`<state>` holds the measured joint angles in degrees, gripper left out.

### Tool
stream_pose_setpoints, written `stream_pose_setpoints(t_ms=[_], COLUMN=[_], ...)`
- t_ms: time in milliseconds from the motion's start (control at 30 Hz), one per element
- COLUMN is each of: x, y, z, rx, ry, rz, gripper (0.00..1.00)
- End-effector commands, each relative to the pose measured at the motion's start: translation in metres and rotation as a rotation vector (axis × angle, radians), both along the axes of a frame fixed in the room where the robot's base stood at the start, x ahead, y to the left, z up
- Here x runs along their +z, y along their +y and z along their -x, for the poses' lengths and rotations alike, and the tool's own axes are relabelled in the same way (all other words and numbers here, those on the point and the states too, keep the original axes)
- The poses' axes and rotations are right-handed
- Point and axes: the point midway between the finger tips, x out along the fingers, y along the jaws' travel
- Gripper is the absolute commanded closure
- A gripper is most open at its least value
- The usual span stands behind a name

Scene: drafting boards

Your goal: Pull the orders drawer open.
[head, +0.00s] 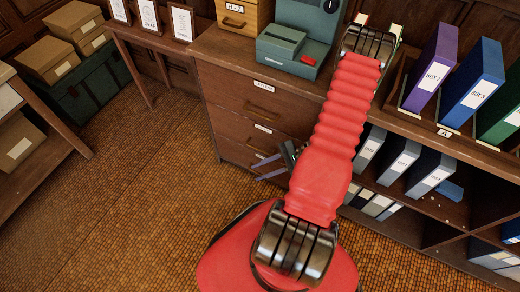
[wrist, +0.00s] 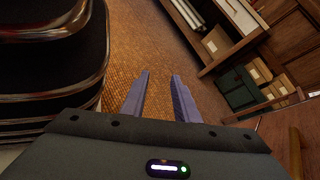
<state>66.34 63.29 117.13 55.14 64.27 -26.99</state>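A brown wooden drawer cabinet (head: 222,100) stands in the middle of the head view. Its upper drawer (head: 225,88) and the drawer below it (head: 228,125) each have a pale label and a bar handle. The label words are too small to read surely, so I cannot tell which is the orders drawer. Both drawers look shut. My gripper (head: 256,172) is low in front of the cabinet, fingers pointing left. In the wrist view my gripper (wrist: 160,76) is open and empty, with floor between its fingers. A wooden handle (wrist: 296,150) shows at that view's right edge.
A red-tabbed grey-green box (head: 280,48) sits on the cabinet top. Shelves of binders (head: 435,75) stand at right. A dark green trunk (head: 88,95) with cartons stands at back left. The tiled floor (head: 130,190) left of the cabinet is clear.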

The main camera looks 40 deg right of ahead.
Motion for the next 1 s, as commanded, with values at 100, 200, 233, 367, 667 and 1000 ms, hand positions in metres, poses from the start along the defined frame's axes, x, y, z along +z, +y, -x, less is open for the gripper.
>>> stream_pose_setpoints(t_ms=[100, 200, 233, 367, 667, 1000], x=[-0.023, -0.042, -0.047, -0.072, -0.130, -0.160], y=[-0.004, -0.009, -0.010, -0.017, -0.047, -0.125], z=[0.000, -0.002, -0.002, -0.004, -0.011, -0.023], rx=[-0.095, -0.177, -0.202, -0.310, -0.579, -0.806], ry=[-0.027, -0.053, -0.062, -0.101, -0.213, -0.413], rz=[-0.042, -0.067, -0.073, -0.089, -0.044, 0.265], gripper=[0.72, 0.72, 0.72, 0.72, 0.72, 0.72])
